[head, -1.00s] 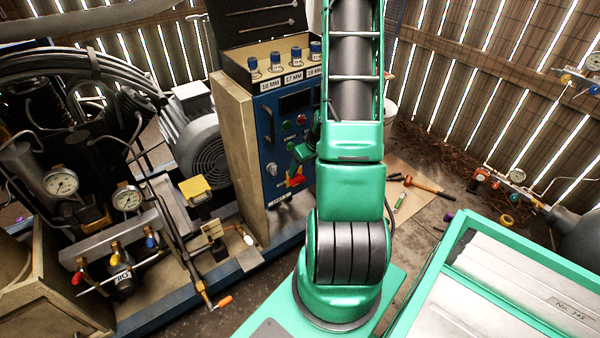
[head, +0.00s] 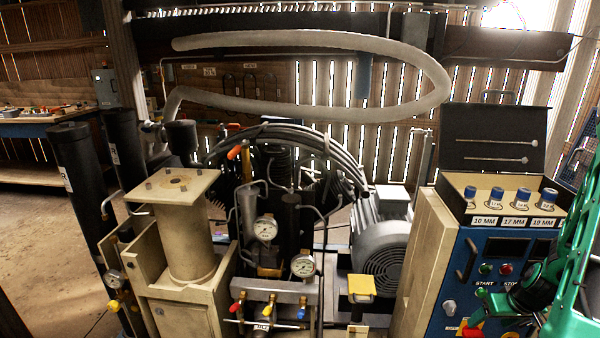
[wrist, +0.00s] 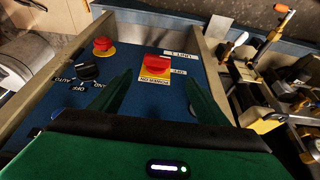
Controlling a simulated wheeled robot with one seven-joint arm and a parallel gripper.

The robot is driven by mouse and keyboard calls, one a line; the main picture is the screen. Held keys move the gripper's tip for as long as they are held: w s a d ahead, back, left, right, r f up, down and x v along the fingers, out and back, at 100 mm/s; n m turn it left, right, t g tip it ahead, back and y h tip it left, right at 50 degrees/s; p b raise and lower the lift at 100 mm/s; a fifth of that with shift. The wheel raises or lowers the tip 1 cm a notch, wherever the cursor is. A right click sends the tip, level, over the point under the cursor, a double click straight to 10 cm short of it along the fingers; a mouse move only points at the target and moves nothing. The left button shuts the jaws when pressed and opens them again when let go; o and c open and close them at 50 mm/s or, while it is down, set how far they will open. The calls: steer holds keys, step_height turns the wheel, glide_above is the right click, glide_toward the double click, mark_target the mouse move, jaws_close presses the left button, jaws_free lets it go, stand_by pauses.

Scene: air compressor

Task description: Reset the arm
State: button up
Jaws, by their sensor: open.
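My gripper (wrist: 160,76) is open and empty in the wrist view. Its two dark green fingers point at the blue control panel (wrist: 130,110). A red and yellow power switch (wrist: 157,66) shows between the fingertips; whether they touch it I cannot tell. Part of my green arm (head: 572,255) shows at the right edge of the head view, in front of the panel (head: 460,290). The rest of the arm is cut off there.
A red button (wrist: 103,46) and a black selector knob (wrist: 88,72) sit left of the switch. The compressor's motor (head: 380,250), gauges (head: 265,227) and coloured valves (head: 270,310) stand left of the panel. Open floor (head: 45,245) lies at far left.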

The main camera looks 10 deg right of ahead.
steer(key=s+a+r+m+g, duration=0.2)
steer(key=s+a+r, duration=0.7)
steer(key=r, duration=0.3)
steer(key=s+a+r+m+g+y, duration=0.1)
steer(key=s+a+r+g, duration=0.1)
steer(key=s+a+r, duration=0.7)
step_height(320, 180, up, 4)
steer(key=shift+a+f+m, duration=0.1)
steer(key=shift+a+m, duration=0.3)
steer(key=shift+a, duration=0.55)
steer(key=shift+w+f, duration=0.2)
steer(key=shift+w, duration=0.4)
steer(key=shift+c, duration=0.6)
